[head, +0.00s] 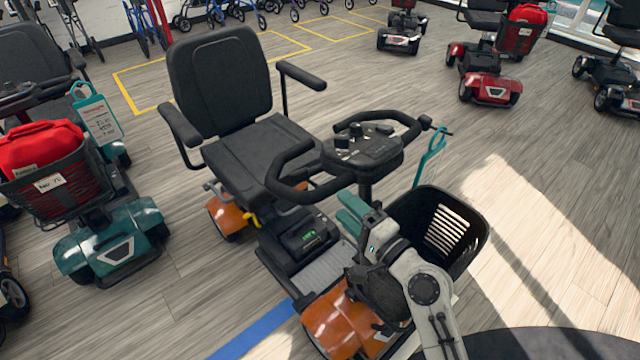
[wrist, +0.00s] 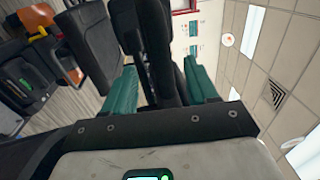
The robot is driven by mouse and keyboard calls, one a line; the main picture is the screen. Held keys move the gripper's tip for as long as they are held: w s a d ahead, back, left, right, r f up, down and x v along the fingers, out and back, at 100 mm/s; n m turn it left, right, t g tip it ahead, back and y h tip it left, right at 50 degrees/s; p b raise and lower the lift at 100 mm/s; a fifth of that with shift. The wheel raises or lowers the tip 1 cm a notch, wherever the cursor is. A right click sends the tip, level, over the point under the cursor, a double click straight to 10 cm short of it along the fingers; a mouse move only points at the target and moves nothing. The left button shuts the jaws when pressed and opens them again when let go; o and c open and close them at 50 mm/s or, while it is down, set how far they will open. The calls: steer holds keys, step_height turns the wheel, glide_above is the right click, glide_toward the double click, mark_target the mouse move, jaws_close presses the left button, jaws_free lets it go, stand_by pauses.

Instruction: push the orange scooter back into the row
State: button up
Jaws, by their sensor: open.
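The orange scooter (head: 335,322) stands in the middle of the head view, its front towards me. It has a black seat (head: 225,85), looped handlebars (head: 360,150) and a black front basket (head: 465,215). My gripper (head: 352,212) is at the steering column, below the handlebars and left of the basket. In the wrist view its teal fingers (wrist: 162,85) are apart, with a black post (wrist: 157,40) between them. I cannot tell whether they touch it. The scooter's front wheels are partly hidden by my arm.
A teal scooter (head: 110,245) with a red bag (head: 40,148) in its basket stands on the left. Red scooters (head: 490,88) stand at the back right. A blue floor line (head: 250,335) runs by the orange scooter's front. Yellow-outlined floor (head: 150,75) lies behind it.

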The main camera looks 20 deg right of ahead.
mark_target(299, 196)
steer(key=p+x, duration=0.1)
steer(key=x, duration=0.8)
steer(key=shift+a, duration=0.1)
jaws_close()
stand_by(0.4)
